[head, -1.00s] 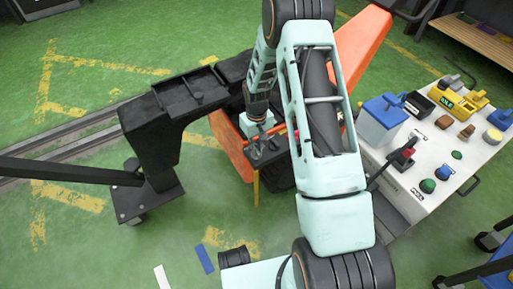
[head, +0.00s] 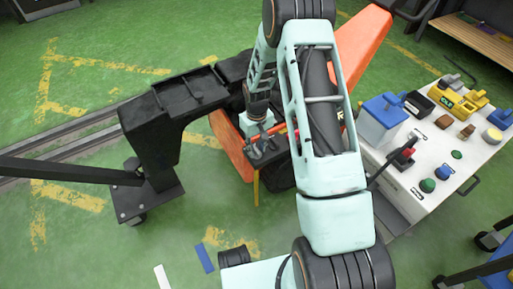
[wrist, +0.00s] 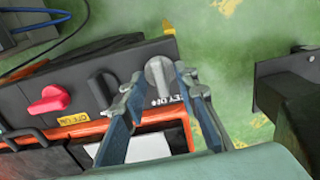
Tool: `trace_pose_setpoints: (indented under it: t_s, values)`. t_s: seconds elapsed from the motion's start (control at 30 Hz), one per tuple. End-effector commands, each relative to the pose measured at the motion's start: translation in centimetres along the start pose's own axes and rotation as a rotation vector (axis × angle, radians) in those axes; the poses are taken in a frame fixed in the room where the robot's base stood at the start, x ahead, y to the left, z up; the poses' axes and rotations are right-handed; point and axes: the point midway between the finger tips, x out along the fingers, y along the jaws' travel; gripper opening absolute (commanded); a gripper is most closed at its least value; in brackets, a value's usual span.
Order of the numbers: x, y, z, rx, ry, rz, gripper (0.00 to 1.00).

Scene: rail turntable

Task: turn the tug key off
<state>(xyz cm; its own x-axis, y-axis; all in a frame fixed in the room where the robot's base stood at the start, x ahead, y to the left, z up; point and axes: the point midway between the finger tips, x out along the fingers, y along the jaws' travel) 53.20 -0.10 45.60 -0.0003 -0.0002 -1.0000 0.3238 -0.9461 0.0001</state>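The tug's black control panel (wrist: 75,82) fills the left and middle of the wrist view. A grey key (wrist: 159,76) stands on its right end, beside a label that seems to read "KEY ON". My gripper (wrist: 160,80) is open, with one fingertip on each side of the key. The right fingertip looks very close to the key; I cannot tell if it touches. In the head view my gripper (head: 261,150) is over the tug's panel, and the key cannot be made out there.
A black knob (wrist: 101,87) and a red knob (wrist: 48,100) sit left of the key. The orange tug (head: 362,47) lies behind my arm. A white console (head: 425,150) with several buttons and boxes stands at right. A black frame (head: 150,135) stands close at left.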

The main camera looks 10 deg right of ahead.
Motion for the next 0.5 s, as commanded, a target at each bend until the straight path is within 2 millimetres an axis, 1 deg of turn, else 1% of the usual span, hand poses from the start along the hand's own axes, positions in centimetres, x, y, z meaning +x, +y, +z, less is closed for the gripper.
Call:
trace_pose_setpoints:
  t_s: [0.17,0.5]
  values:
    - [-1.7,0.1,-0.1,0.001,0.004,0.001,0.28]
    - [-8.4,0.1,-0.1,0.0,0.004,0.002,0.28]
